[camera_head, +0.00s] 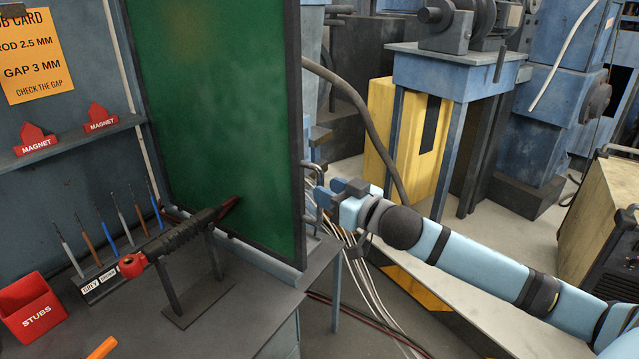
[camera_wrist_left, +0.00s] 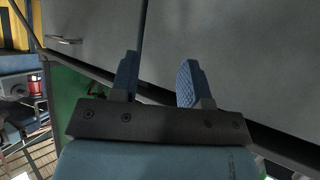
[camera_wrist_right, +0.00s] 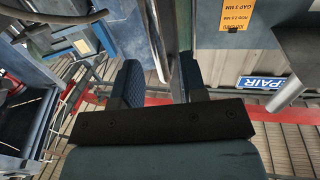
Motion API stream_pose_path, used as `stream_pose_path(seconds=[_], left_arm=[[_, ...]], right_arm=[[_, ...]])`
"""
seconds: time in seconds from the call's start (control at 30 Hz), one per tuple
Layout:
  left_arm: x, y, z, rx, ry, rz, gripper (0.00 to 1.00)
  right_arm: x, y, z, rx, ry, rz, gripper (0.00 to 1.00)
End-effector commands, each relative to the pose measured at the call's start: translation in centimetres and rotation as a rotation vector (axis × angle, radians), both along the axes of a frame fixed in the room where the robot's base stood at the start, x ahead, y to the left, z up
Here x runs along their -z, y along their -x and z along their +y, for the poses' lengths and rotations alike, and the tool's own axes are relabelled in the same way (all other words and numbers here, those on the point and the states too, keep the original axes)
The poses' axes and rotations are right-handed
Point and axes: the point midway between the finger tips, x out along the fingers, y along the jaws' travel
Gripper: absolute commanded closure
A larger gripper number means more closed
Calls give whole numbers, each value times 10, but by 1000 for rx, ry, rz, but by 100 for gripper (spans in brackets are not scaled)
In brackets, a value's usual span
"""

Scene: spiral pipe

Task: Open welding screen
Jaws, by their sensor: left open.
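The welding screen (camera_head: 230,120) is a green panel in a dark frame, upright at the back of the bench in the head view. A small metal handle (camera_head: 314,168) is on its right edge. My right gripper (camera_head: 328,192) is just below and right of this handle. In the right wrist view, its fingers (camera_wrist_right: 160,85) stand apart, with a dark upright bar between or behind them; I cannot tell whether they touch it. My left gripper (camera_wrist_left: 160,80) is outside the head view. In its wrist view it is open and empty, facing grey panels.
A shelf (camera_head: 75,140) with red magnets is at left. A blue machine table (camera_head: 455,70) and hanging hose (camera_head: 360,105) are right of the screen.

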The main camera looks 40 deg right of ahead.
Motion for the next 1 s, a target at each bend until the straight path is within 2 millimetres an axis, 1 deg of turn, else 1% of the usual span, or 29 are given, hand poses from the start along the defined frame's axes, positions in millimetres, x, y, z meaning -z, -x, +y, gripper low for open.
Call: stream_pose_path(seconds=[0.1,0.23,0.4,0.63,0.67,0.7,0.77,0.8,0.83,1.0], left_arm=[[-5,-1,0,0,1,-3,57],[-8,-1,0,0,2,-7,57],[-10,-2,-1,0,2,-9,57],[-10,-2,-1,0,4,-7,57],[-10,-1,-1,0,4,-7,57],[-9,-1,-1,0,3,-6,57],[-9,-1,-1,0,3,-5,57],[-8,-1,-1,0,3,-5,57],[-8,-1,-1,0,3,-4,57],[-7,0,-1,0,2,-3,57]], right_arm=[[-2,-16,3,1,-1,-2,61],[-1,-26,5,0,-1,-1,61],[0,-32,7,0,-1,0,61],[0,-32,7,0,-1,0,61],[0,-32,7,0,-1,0,63],[0,-32,7,0,-1,0,73],[0,-32,7,0,-1,0,86],[0,-32,7,0,-1,0,96],[0,-32,7,0,-1,0,100],[0,-32,7,0,-1,0,100]])
